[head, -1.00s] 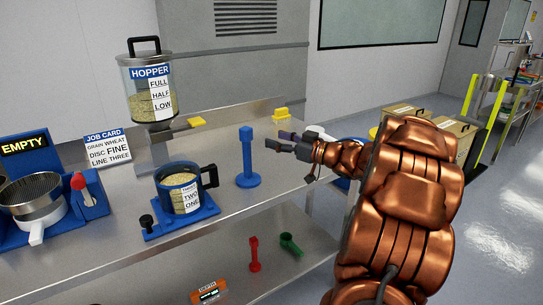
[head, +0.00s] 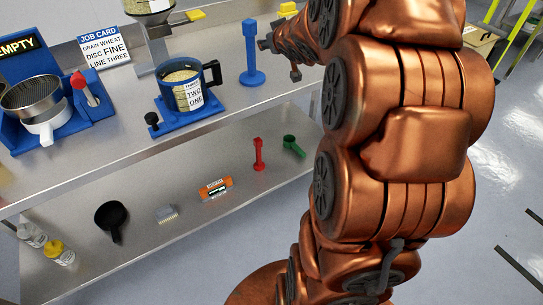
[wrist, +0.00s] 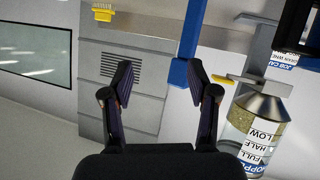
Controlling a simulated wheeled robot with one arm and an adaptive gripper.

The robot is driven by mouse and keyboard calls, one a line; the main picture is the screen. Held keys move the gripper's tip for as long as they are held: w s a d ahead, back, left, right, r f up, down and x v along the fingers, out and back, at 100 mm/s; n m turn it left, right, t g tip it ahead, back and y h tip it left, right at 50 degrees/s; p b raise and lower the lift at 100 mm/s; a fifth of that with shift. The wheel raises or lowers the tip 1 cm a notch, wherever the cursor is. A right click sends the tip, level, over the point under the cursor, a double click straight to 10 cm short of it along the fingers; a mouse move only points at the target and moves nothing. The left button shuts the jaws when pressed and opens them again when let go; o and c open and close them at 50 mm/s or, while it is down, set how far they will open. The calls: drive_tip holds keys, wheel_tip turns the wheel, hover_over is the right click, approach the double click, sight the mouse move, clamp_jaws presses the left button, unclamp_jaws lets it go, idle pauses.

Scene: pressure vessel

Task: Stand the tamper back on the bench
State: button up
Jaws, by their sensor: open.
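A blue tamper (head: 250,52) with a square top and a round foot stands upright on the steel bench (head: 130,138). In the wrist view its post (wrist: 187,42) shows upside down, close by the right finger. My gripper (head: 279,58) is just right of the tamper in the head view, partly hidden by my arm. In the wrist view my gripper (wrist: 160,82) has its two fingers apart with nothing held between them. I cannot tell whether a finger touches the post.
A measuring jug (head: 182,85) in a blue holder stands left of the tamper. The hopper (wrist: 258,118) is close on the right in the wrist view. A red tamper-shaped piece (head: 258,154) and a green scoop (head: 293,145) are on the lower shelf.

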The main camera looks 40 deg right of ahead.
drive_tip(key=s+a+f+g+y, duration=0.1)
drive_tip(key=s+a+f+g, duration=0.3)
drive_tip(key=s+a, duration=0.5)
drive_tip(key=s+a+f+n+g+y, duration=0.1)
drive_tip(key=s+a+f+g, duration=0.3)
drive_tip(key=s+a, duration=0.6)
drive_tip(key=s+a+f+g+y, duration=0.2)
drive_tip(key=s+a+f+g, duration=0.3)
drive_tip(key=s+a, duration=0.5)
drive_tip(key=s+g, duration=0.1)
drive_tip(key=s, duration=0.8)
drive_tip(key=shift+a+y, duration=0.15)
drive_tip(key=shift+y, duration=0.15)
wheel_tip(320, 180, up, 5)
drive_tip(key=p, duration=0.5)
